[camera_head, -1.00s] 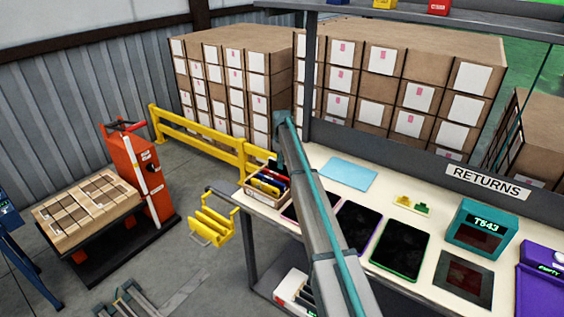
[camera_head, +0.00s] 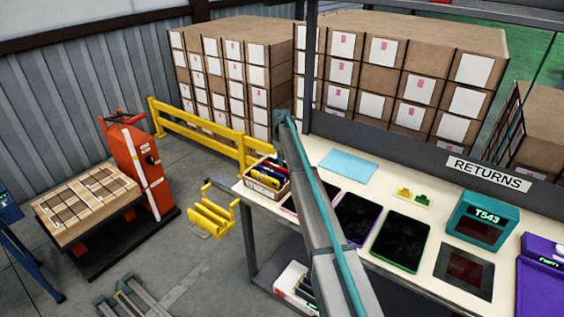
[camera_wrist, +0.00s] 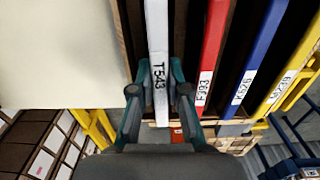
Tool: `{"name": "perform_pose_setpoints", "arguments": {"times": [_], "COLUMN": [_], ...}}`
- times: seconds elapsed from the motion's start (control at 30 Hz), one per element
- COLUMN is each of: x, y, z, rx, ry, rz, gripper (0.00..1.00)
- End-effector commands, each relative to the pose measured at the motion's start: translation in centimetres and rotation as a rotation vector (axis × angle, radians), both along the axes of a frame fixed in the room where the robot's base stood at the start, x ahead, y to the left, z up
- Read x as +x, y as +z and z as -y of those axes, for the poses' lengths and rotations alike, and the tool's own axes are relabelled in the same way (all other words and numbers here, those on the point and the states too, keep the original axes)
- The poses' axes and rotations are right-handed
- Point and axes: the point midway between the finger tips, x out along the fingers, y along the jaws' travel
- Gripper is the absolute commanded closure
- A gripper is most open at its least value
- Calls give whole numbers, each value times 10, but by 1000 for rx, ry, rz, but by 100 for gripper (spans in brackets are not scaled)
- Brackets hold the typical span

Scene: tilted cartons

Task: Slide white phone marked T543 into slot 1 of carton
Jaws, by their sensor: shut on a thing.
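The white phone (camera_wrist: 157,25) marked T543 stands on edge in the wrist view. My gripper (camera_wrist: 159,90), with teal fingers, is shut on it around its label end. The carton (camera_head: 279,193) sits at the left end of the bench in the head view. In the wrist view the phone lines up with the leftmost slot, between the carton's brown side wall (camera_wrist: 124,20) and a red phone (camera_wrist: 213,40). How deep it sits, I cannot tell. A blue phone (camera_wrist: 262,45) and a yellow phone (camera_wrist: 297,65) stand further right. My arm hides the gripper in the head view.
The bench holds a blue sheet (camera_head: 347,163), dark tablets (camera_head: 400,240) and a teal display box (camera_head: 482,222) reading T543. A pale surface (camera_wrist: 60,50) fills the wrist view's upper left.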

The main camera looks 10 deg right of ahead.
Motion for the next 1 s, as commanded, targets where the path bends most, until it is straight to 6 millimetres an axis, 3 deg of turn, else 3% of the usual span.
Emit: {"name": "perform_pose_setpoints", "arguments": {"times": [1.0], "x": [0], "y": [-5], "z": [0], "rx": [0], "ry": [0], "rz": [0], "gripper": [100]}}
